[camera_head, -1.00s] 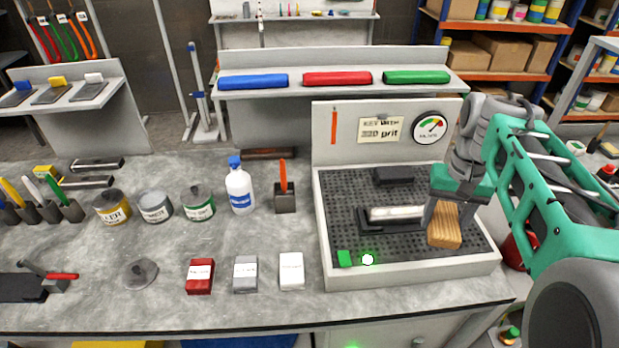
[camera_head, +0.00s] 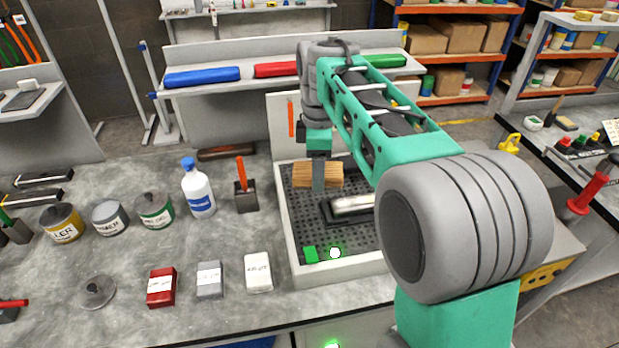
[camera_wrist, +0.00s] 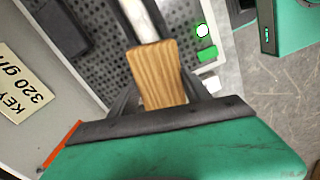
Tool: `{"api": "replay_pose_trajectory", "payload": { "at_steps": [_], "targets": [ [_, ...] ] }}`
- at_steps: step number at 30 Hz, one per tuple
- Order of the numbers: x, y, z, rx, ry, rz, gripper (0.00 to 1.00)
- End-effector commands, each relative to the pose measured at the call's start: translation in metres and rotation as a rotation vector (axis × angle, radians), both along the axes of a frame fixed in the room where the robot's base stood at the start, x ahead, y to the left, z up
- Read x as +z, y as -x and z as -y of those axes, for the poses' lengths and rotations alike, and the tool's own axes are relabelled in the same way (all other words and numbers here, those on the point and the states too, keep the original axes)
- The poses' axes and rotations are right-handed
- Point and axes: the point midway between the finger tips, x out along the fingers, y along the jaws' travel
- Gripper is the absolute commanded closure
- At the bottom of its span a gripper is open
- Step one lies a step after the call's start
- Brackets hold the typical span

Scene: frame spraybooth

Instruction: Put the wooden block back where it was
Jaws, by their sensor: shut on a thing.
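The wooden block (camera_head: 303,176), pale brown with visible grain, is gripped by my gripper (camera_head: 318,180) over the back left of the perforated black bed of the grey-walled tray (camera_head: 289,240). In the wrist view the wooden block (camera_wrist: 158,72) sits between the two dark fingers of my gripper (camera_wrist: 160,92), its end facing away from the palm. I cannot tell whether its underside touches the bed. A silvery-white bar on a black base (camera_head: 350,205) lies in front and to the right of it. My arm hides the right part of the tray.
A green block (camera_head: 310,253) and a glowing light (camera_head: 335,253) are at the tray's front edge. A dark pad (camera_wrist: 65,25) lies on the bed. A holder with an orange-handled tool (camera_head: 246,198) and a white bottle (camera_head: 198,190) stand left of the tray.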

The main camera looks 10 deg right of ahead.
Motion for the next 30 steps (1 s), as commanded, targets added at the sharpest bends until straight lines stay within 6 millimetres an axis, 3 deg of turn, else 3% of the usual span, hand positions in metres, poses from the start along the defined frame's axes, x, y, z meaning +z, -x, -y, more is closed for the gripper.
{"api": "replay_pose_trajectory", "payload": {
  "at_steps": [6,12,17,30],
  "targets": [
    [0.003,-0.011,-0.007,0.586,-0.001,-0.001,0.82],
    [0.007,-0.017,-0.011,0.947,-0.002,-0.003,0.82],
    [0.006,-0.024,-0.01,1.024,-0.003,-0.008,0.82],
    [-0.038,-0.113,0.008,1.02,-0.004,-0.009,0.82]
  ]
}}
